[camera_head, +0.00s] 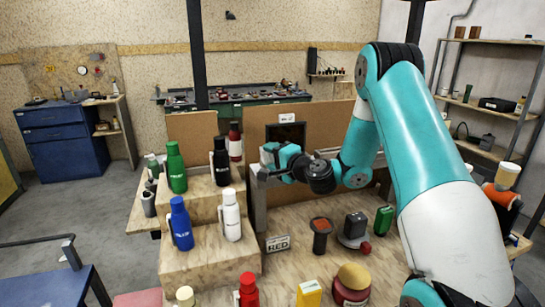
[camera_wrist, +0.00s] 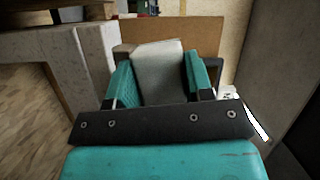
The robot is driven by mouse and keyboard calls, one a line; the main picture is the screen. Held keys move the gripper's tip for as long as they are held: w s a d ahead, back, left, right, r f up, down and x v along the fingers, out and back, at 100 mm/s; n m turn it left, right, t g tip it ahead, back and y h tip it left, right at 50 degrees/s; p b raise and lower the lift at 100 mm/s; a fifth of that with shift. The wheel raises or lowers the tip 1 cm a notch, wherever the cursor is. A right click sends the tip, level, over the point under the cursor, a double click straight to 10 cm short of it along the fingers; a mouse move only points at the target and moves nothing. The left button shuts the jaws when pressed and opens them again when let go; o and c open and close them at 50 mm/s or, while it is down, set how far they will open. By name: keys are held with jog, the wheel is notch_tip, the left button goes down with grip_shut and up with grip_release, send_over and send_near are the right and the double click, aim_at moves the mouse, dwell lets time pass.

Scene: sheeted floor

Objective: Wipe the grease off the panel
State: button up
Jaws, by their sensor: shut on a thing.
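My gripper (camera_head: 268,156) is at the end of the teal arm, reaching left over the bench. In the wrist view its teal fingers (camera_wrist: 160,85) are shut on a pale grey pad (camera_wrist: 158,68). A dark, square, framed panel (camera_head: 286,131) stands upright just behind the gripper, with a small white label above it. The gripper hides its lower part. I cannot tell whether the pad touches it, and no grease can be made out on it.
A grey upright post (camera_head: 257,205) stands close below the gripper. Stepped wooden blocks on the left hold several bottles, including a white bottle (camera_head: 231,214) and a blue bottle (camera_head: 180,223). A brown board (camera_head: 335,150) closes the back.

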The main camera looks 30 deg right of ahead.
jog(key=shift+w+d+p, duration=0.25)
jog(key=shift+w+p, duration=0.6)
jog(key=shift+w, duration=0.2)
jog(key=shift+d, duration=0.1)
